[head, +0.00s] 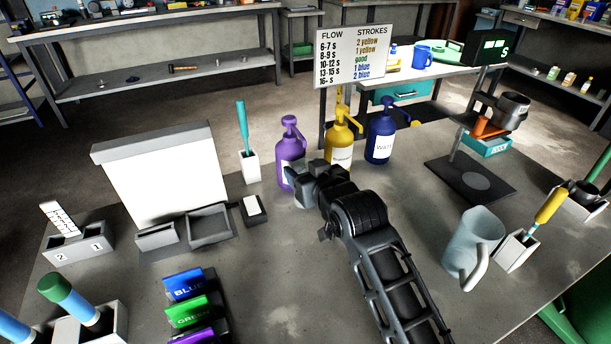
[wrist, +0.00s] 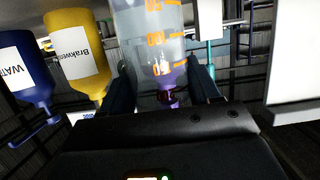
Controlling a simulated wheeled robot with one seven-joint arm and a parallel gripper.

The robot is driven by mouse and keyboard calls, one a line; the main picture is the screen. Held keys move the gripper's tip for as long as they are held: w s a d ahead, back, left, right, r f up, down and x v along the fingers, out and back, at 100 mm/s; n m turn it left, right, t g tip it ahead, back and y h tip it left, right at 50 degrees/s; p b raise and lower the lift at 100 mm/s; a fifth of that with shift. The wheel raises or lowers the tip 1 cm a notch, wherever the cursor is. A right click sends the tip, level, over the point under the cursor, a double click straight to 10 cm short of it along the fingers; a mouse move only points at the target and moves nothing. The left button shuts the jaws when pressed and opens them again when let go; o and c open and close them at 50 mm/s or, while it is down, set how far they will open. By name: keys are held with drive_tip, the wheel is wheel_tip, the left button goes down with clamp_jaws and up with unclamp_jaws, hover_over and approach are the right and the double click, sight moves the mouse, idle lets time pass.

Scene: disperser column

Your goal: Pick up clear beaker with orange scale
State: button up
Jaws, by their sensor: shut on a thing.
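The clear beaker with the orange scale (wrist: 150,35) fills the upper middle of the wrist view, its orange marks and numbers facing the camera. My gripper (wrist: 163,88) is shut on it, with one dark finger on each side. In the head view my gripper (head: 306,182) is in front of the purple pump bottle (head: 289,152). The beaker is mostly hidden behind my gripper there, and I cannot make it out clearly. I cannot tell whether its base touches the table.
The yellow bottle (head: 339,140) and blue water bottle (head: 381,137) stand close behind my gripper. A white panel (head: 158,175), a holder with a teal tool (head: 249,166) and a small dark block (head: 254,208) are left. A translucent jug (head: 468,246) stands right of my arm.

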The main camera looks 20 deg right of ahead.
drive_tip(key=shift+r, duration=0.5)
drive_tip(key=shift+d+r, duration=0.15)
drive_tip(key=shift+r, duration=0.7)
drive_tip(key=s+d+r+b, duration=0.1)
drive_tip(key=s+d+r, duration=0.5)
drive_tip(key=d, duration=0.3)
drive_tip(key=shift+d+r, duration=0.35)
drive_tip(key=shift+a, duration=0.1)
idle(0.5)
